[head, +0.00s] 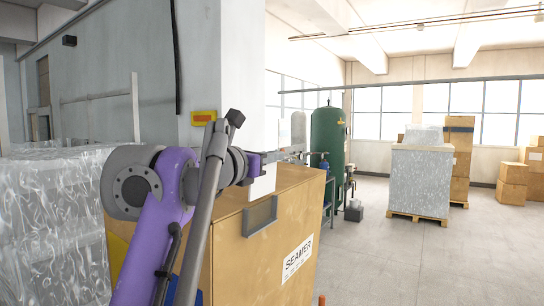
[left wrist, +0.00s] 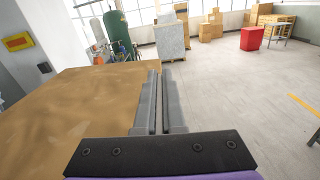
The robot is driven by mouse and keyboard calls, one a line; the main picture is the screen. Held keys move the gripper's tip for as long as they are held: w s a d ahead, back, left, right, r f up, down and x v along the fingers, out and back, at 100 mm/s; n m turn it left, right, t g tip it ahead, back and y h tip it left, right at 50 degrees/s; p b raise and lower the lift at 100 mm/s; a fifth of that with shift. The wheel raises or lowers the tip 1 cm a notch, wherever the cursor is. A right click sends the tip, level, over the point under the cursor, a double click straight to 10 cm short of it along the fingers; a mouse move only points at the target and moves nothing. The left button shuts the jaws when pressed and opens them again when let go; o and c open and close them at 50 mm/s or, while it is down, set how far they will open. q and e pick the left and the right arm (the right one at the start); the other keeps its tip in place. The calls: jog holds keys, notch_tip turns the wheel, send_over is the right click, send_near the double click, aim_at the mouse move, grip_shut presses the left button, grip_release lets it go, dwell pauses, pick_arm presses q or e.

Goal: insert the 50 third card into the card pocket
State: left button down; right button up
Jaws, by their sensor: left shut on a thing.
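My left gripper (head: 284,155) is at the top front edge of the tan seamer cabinet (head: 225,262). It is shut on a white card (head: 263,180), which hangs below the fingers, above the card pocket and apart from it in the picture. Any print on the card cannot be read. The card pocket (head: 260,216) is a grey frame on the cabinet's front. In the left wrist view the closed fingers (left wrist: 160,74) lie close together beside the cabinet top (left wrist: 75,105); the card is not clearly visible there. My right gripper is not in view.
A wrapped pallet load (head: 50,220) stands at the left. A yellow and red wall box (head: 204,117) is behind my arm. A green tank (head: 328,145) stands beyond the cabinet. Another wrapped load (head: 420,180) and cartons (head: 513,183) are farther back.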

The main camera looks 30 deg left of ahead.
aim_at(275, 178)
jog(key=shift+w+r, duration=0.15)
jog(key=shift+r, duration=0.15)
pick_arm(q)
jog(key=shift+f, duration=0.15)
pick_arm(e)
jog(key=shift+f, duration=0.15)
pick_arm(q)
jog(key=shift+f, duration=0.35)
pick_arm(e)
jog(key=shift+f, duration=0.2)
pick_arm(q)
jog(key=shift+a+f+b, duration=0.2)
jog(key=shift+f+b, duration=0.55)
jog(key=shift+f, duration=1.4)
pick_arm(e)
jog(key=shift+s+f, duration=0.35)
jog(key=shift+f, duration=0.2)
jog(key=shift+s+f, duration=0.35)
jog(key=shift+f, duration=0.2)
pick_arm(q)
jog(key=c, duration=0.9)
grip_release()
jog(key=shift+c, duration=0.2)
jog(key=s+b, duration=0.1)
jog(key=s, duration=0.9)
jog(key=shift+s+a, duration=0.4)
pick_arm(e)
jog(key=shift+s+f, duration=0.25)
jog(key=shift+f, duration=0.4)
